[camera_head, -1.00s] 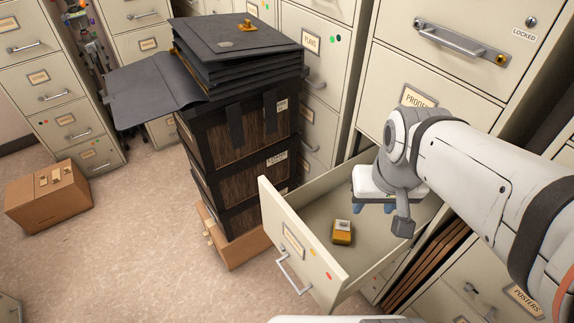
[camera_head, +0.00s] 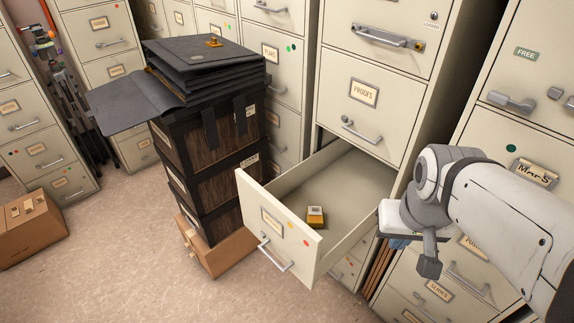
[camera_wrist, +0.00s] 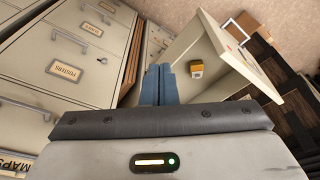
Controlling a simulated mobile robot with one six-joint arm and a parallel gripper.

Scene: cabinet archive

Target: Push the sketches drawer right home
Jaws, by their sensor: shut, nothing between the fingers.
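The open drawer (camera_head: 275,232) sticks well out of the cabinet, below the closed drawer labelled PROOFS (camera_head: 364,92). Its own label is too small to read, so I cannot confirm it is the sketches drawer. It has a bar handle and coloured dots on its front, and a small yellow-and-white object (camera_head: 315,216) lies inside. In the wrist view the drawer front (camera_wrist: 248,62) is at the upper right. My gripper (camera_wrist: 159,72) is shut and empty. In the head view it is to the right of the drawer, its blue fingers mostly hidden by the wrist.
A stack of dark boxes topped with black folders (camera_head: 205,70) stands close to the drawer's left side. A cardboard box (camera_head: 32,225) sits on the floor at far left. Brown boards (camera_head: 378,268) stand in the gap right of the drawer. The floor in front is clear.

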